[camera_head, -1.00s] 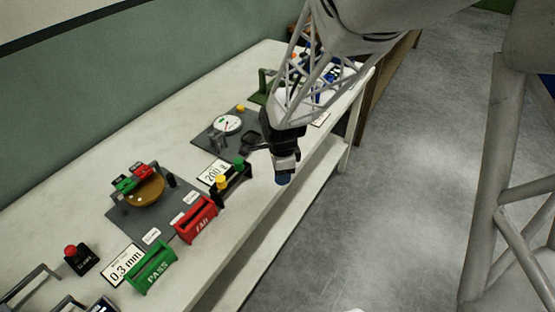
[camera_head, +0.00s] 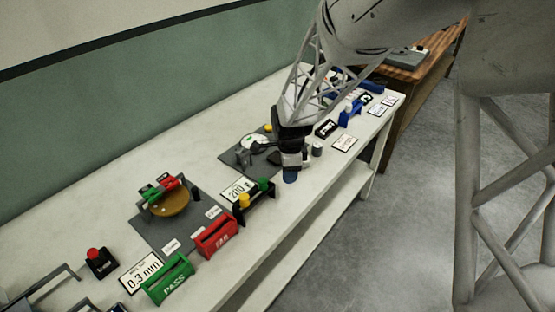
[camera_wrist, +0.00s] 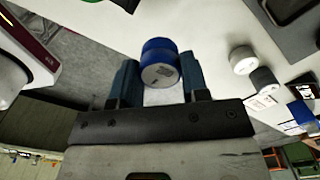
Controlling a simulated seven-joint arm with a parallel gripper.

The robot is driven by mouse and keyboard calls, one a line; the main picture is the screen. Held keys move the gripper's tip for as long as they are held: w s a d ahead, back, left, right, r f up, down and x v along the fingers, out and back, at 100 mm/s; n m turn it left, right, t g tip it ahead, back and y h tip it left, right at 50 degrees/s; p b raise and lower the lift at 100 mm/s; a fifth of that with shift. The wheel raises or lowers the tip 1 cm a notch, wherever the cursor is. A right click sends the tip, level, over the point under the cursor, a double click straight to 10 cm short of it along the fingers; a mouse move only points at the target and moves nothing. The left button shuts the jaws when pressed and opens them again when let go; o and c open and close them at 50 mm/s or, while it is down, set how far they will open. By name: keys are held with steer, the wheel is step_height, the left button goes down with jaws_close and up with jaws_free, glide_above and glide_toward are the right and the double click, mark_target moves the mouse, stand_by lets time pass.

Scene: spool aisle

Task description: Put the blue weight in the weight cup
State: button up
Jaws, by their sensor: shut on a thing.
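My gripper (camera_head: 291,158) hangs over the front edge of the white bench, pointing down. Its fingers are shut on the blue weight (camera_wrist: 158,62), a short cylinder with a pale printed end face in the wrist view. The weight also shows as a blue tip (camera_head: 290,176) below the gripper in the head view. I cannot clearly make out the weight cup; the gripper and arm hide part of the grey station with the round white dial (camera_head: 254,142) behind them.
Pale grey cylinders (camera_head: 317,149) stand just right of the gripper. A black holder (camera_head: 258,207) with yellow and green pieces, a red FAIL bin (camera_head: 217,236) and a green PASS bin (camera_head: 168,280) stand to the left. Blue stands and cards are at the bench's far right.

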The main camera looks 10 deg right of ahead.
steer(key=shift+w, duration=0.1)
glide_above(277, 159)
steer(key=shift+f, duration=0.75)
stand_by(0.5)
steer(key=shift+f, duration=1.75)
steer(key=shift+f, duration=0.1)
steer(key=o, duration=1)
steer(key=shift+o, duration=0.2)
step_height(277, 159, up, 12)
